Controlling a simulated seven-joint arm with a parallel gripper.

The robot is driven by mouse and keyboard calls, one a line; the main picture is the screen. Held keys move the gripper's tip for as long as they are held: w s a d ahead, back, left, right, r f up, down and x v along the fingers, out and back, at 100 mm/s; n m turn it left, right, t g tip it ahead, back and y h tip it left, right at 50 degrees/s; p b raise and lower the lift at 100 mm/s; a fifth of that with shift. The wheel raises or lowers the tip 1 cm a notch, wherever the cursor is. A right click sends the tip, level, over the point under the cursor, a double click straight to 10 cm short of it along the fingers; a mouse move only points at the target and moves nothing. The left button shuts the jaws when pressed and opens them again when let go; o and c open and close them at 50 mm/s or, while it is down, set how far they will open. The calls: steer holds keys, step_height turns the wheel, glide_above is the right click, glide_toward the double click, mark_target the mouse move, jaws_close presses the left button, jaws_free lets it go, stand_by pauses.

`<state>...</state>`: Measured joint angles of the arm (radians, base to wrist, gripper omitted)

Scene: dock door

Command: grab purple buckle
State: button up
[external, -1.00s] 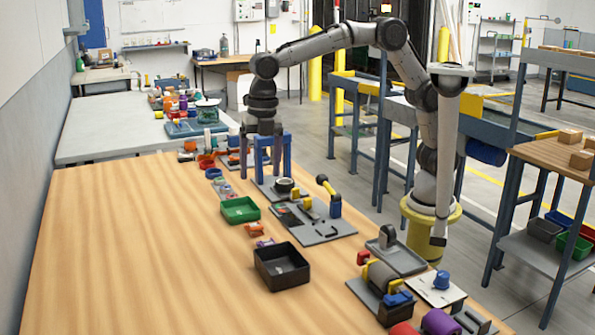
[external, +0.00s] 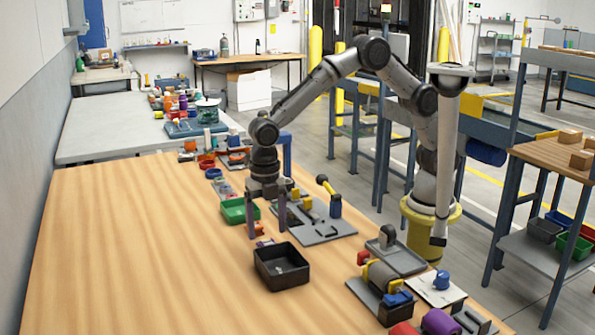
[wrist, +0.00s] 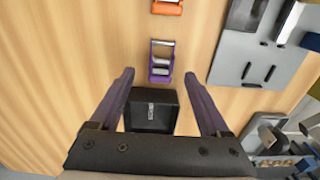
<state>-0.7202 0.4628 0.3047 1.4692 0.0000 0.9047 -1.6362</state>
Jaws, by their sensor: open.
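The purple buckle (wrist: 162,60) lies on the wooden table in the wrist view, a small purple frame with a silvery bar. It sits ahead of my gripper (wrist: 160,78) and between the lines of its two spread fingers, with nothing between them. In the external view the purple buckle (external: 265,242) is small, near the black bin, and partly behind my gripper (external: 265,233). My gripper points down above the table there, open and empty. I cannot tell its exact height over the buckle.
A black bin (external: 282,278) stands close to the buckle; it also shows in the wrist view (wrist: 136,118). An orange buckle (wrist: 167,7) lies beyond the purple one. A green bin (external: 233,212) and a grey tool board (external: 328,232) are nearby. The table's left side is clear.

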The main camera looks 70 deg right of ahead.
mark_target(268, 241)
steer(key=shift+f, duration=1.8)
jaws_close()
